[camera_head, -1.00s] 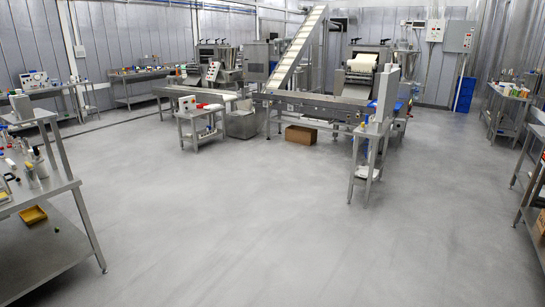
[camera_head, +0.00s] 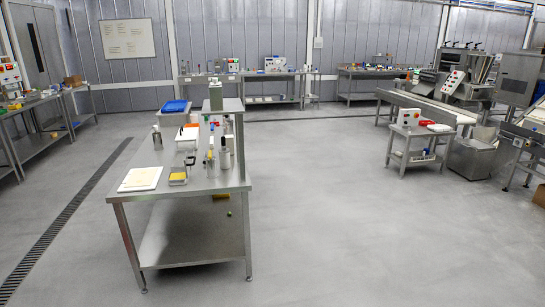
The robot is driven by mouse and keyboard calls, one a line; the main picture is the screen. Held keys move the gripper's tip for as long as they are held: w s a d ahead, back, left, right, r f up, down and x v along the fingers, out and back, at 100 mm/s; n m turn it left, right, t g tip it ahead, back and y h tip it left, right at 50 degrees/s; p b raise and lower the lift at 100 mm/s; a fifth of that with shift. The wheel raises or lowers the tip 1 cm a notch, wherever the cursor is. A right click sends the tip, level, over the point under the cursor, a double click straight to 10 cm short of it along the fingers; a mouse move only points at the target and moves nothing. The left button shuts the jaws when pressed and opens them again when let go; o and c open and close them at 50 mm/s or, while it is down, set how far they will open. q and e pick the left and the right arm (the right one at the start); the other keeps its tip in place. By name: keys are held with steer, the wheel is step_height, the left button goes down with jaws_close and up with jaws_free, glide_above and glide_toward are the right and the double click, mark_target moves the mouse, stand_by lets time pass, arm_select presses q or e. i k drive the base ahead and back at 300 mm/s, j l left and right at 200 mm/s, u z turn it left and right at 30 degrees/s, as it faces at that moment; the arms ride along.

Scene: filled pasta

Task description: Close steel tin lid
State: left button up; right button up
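I cannot make out a steel tin or its lid for certain. A steel table (camera_head: 215,184) stands left of centre with small items on it. On it a small metal container with yellow contents (camera_head: 178,177) sits beside a white board (camera_head: 140,179). Another small metal vessel (camera_head: 157,137) stands near the table's left edge. These are too small to tell whether any has a lid. Neither of my grippers shows in the head view.
Open grey floor (camera_head: 330,220) lies right of the table. A drain grate (camera_head: 65,220) runs along the floor at left. A small steel cart (camera_head: 412,146) stands at right before the conveyor machinery (camera_head: 425,105). Benches line the back wall.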

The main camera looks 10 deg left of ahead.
mark_target(186, 165)
steer(key=i+l+u, duration=0.1)
steer(key=i+u, duration=0.3)
steer(key=i+l+u, duration=0.25)
steer(key=u, duration=0.15)
steer(key=i+l+u, duration=0.4)
